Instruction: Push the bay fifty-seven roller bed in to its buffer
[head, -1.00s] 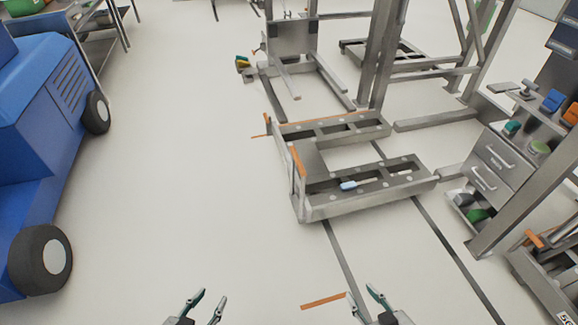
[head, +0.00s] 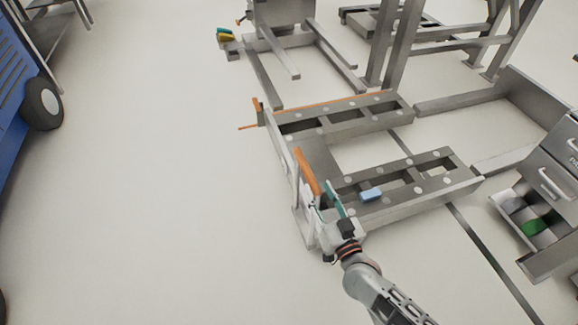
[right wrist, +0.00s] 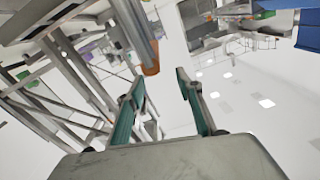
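The grey roller bed (head: 418,200), a low frame of two slotted beams joined by a side plate, sits on the floor in the head view. An orange-topped bar (head: 306,170) stands at its near left corner. My right gripper (head: 320,188) is at that bar, its two fingers apart. In the right wrist view my right gripper (right wrist: 160,78) is open, with an orange-ended bar (right wrist: 150,62) just ahead of the left fingertip. I cannot tell whether they touch. My left gripper is out of view.
A light blue block (head: 371,195) lies on the near beam. A grey drawer cabinet (head: 555,180) stands at right, and steel posts (head: 395,50) stand behind. A blue vehicle's wheel (head: 43,103) is at far left. The floor left of the bed is clear.

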